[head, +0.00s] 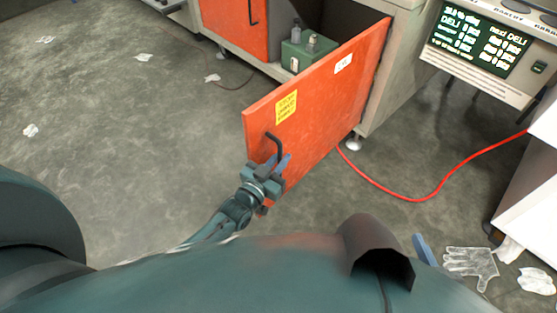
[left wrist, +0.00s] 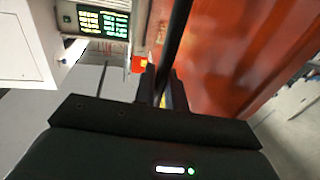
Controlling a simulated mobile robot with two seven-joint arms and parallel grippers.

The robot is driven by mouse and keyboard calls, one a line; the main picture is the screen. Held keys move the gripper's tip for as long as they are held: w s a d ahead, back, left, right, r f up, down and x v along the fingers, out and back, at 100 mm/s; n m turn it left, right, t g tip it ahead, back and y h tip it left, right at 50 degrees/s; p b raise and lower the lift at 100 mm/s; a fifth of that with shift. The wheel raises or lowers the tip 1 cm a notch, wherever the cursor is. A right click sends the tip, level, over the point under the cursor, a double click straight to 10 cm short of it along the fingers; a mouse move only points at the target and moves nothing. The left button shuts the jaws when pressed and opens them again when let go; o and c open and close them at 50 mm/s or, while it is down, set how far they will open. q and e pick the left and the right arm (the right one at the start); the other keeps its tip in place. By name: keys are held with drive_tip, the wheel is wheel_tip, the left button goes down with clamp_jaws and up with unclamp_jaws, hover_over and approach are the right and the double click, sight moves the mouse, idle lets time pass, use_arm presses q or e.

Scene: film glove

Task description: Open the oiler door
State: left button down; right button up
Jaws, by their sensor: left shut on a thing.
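The orange oiler door (head: 312,105) stands swung open from the grey cabinet (head: 385,95), with a yellow label and a small white label on its face. Its black bar handle (head: 275,143) is near the free edge. My left gripper (head: 268,168) is shut on the handle; in the left wrist view the dark handle (left wrist: 177,40) runs between the fingers (left wrist: 163,88), with the orange door (left wrist: 215,50) beside it. A green oiler box (head: 308,52) with bottles shows inside the cabinet. My right gripper is out of view.
A second orange door (head: 233,22) is to the left on the same cabinet. A red hose (head: 415,198) lies on the floor at right, below a machine with a green-text screen (head: 480,38). A clear glove (head: 470,263) and paper scraps lie about. Floor at left is mostly clear.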

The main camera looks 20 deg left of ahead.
idle(0.4)
use_arm(q)
drive_tip(key=c, duration=1.5)
unclamp_jaws()
drive_tip(key=shift+c, duration=0.2)
drive_tip(key=p+v, duration=0.2)
drive_tip(key=v, duration=1.1)
use_arm(e)
drive_tip(key=shift+w+a+f+g, duration=0.2)
drive_tip(key=shift+a+f+g, duration=0.15)
drive_tip(key=shift+f+g, duration=0.1)
use_arm(q)
drive_tip(key=shift+r, duration=0.1)
